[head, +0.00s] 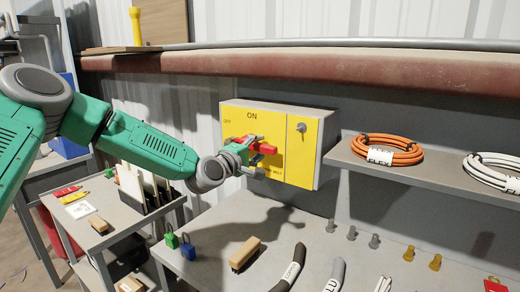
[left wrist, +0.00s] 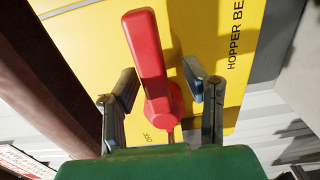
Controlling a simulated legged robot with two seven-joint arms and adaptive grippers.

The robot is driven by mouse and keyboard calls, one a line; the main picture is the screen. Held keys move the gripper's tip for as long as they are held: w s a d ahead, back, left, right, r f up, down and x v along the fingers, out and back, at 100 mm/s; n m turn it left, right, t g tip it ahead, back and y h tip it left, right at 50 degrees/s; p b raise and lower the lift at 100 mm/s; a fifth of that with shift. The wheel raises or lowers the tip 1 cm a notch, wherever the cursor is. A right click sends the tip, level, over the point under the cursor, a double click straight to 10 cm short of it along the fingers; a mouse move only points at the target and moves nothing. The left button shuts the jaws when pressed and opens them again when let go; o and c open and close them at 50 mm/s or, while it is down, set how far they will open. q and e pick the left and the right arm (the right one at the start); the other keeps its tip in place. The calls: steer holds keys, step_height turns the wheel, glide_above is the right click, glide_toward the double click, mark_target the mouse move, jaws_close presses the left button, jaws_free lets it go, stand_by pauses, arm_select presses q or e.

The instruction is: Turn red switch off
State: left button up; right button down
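The red switch (head: 264,148) is on the yellow front of a grey box on the wall, with ON at the top and OFF at the left. In the left wrist view its red handle (left wrist: 148,50) runs up from a round hub, away from the OFF label at the bottom. My left gripper (head: 247,155) is at the switch. In the left wrist view its two fingers (left wrist: 160,85) are apart, one on each side of the handle, with visible gaps. The exact handle angle is hard to tell in the head view. My right gripper is not in view.
A grey knob (head: 301,128) is on the box's right part. A shelf (head: 440,170) with orange and white cable coils is to the right. Below is a grey bench (head: 215,270) with padlocks, a wooden block and cable pieces. A red-brown beam (head: 330,66) runs above.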

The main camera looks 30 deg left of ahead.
arm_select(q)
steer(key=shift+a, duration=0.1)
steer(key=shift+s, duration=0.4)
steer(key=s+a, duration=0.1)
steer(key=s, duration=1)
steer(key=shift+d, duration=0.1)
steer(key=shift+f, duration=0.1)
